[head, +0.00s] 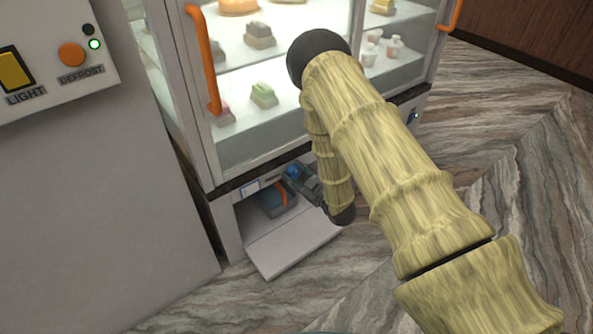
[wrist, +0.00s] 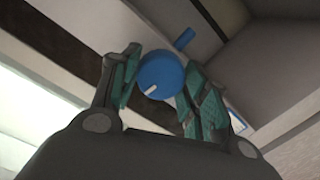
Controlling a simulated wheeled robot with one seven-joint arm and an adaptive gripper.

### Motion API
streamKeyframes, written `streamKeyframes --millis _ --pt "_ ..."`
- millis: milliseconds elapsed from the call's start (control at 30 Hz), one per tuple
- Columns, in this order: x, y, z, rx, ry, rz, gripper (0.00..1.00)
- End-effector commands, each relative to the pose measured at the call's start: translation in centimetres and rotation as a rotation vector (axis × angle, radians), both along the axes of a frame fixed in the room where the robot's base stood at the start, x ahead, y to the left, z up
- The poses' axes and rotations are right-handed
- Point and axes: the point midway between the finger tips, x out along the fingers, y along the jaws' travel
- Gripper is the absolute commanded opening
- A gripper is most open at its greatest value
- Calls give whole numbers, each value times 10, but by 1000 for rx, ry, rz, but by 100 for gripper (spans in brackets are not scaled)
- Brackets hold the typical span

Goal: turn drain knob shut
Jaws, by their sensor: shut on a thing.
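The blue round drain knob (wrist: 160,74) with a white pointer mark shows in the wrist view, between the fingers of my gripper (wrist: 155,85). My gripper is shut on the knob, with a teal-padded finger on either side. The white mark points toward the lower left of the wrist view. In the head view, my gripper (head: 301,180) reaches into the low compartment under the display case, and a bit of the blue knob (head: 292,171) shows at its tip. The fingers are too small there to make out.
A small blue piece (wrist: 184,38) sits near the knob. A blue box with an orange band (head: 278,199) stands inside the compartment, beside my gripper. The compartment's flap (head: 293,247) lies folded down in front. The glass case (head: 262,150) is above; a grey cabinet (head: 95,200) stands left.

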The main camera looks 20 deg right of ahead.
Motion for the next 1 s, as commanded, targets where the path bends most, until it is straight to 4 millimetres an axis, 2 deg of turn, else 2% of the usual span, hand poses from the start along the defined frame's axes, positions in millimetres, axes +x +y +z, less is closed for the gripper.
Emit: streamKeyframes --millis 333,867,900,1000 --pt "0 -1 0 -132 -47 -2 21" --pt "0 -1 0 -155 -56 -3 21" --pt "0 -1 0 -155 -56 -3 47" --pt "0 -1 0 -154 -56 -3 65"
